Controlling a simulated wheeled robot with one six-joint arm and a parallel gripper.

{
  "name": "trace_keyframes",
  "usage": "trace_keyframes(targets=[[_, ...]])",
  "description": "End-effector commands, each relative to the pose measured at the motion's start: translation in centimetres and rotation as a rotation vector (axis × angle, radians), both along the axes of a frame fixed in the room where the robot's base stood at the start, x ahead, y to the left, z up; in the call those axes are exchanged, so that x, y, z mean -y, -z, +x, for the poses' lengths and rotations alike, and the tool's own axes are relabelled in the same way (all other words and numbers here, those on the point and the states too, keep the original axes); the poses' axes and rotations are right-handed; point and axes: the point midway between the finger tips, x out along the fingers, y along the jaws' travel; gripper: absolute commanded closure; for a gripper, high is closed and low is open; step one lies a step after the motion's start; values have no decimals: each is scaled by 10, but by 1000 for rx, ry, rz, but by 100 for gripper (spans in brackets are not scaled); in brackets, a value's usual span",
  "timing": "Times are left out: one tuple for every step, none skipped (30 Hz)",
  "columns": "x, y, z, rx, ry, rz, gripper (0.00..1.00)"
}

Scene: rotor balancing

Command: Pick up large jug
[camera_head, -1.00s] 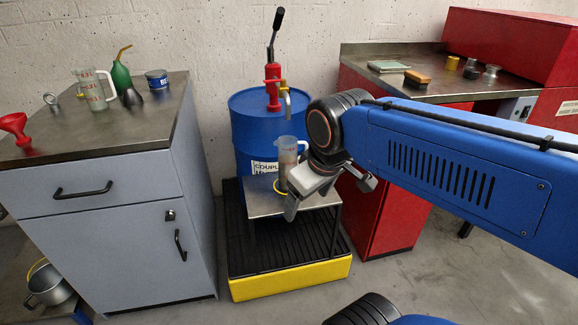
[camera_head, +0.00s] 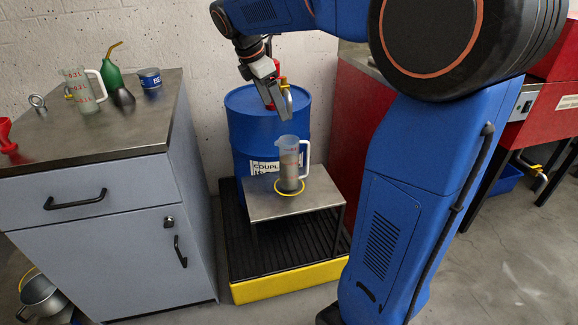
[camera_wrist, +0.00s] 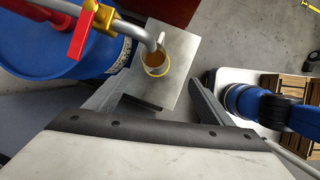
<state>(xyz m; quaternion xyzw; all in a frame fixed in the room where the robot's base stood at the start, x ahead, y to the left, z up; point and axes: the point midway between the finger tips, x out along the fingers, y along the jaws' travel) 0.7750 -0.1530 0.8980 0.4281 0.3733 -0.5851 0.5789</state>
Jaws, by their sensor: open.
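A clear measuring jug (camera_head: 289,167) with red marks and a handle on its right stands upright on a small metal stand (camera_head: 262,207), with a yellow ring at its base. In the wrist view the jug (camera_wrist: 154,62) holds amber liquid. Another clear jug (camera_head: 80,92) with red marks stands on the grey cabinet at left. I cannot tell from its marks which jug is called large. My gripper (camera_head: 271,106) is open and empty, above and slightly left of the stand's jug, not touching it. Its fingers (camera_wrist: 172,100) are spread in the wrist view.
The yellow-edged drip tray (camera_head: 290,287) lies below. The grey cabinet (camera_head: 110,235) is at left, a red bench (camera_head: 343,150) at right.

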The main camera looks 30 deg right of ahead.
Motion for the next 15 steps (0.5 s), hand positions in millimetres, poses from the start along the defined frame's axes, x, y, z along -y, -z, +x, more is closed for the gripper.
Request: trace_keyframes(targets=[[2, 0, 9, -20, -28, -11, 25], [3, -1, 12, -30, -43, -15, 25], [4, -1, 16, -44, -60, -20, 25], [4, -1, 18, -49, -68, -24, 25], [5, -1, 19, -54, -75, -26, 25], [6, -1, 21, -58, -83, -28, 25], [7, 1, 21, -60, -85, -29, 25], [8, 3, 21, -62, -87, -30, 25], [10, 7, 21, -63, -87, -30, 25], [11, 11, 21, -63, -86, -30, 25], [13, 15, 21, -63, -86, -30, 25], [16, 22, 21, -63, -85, -30, 25], [18, 27, 21, -63, -85, -30, 25], [20, 32, 21, -63, -85, -30, 25], [22, 39, 21, -63, -85, -30, 25]])
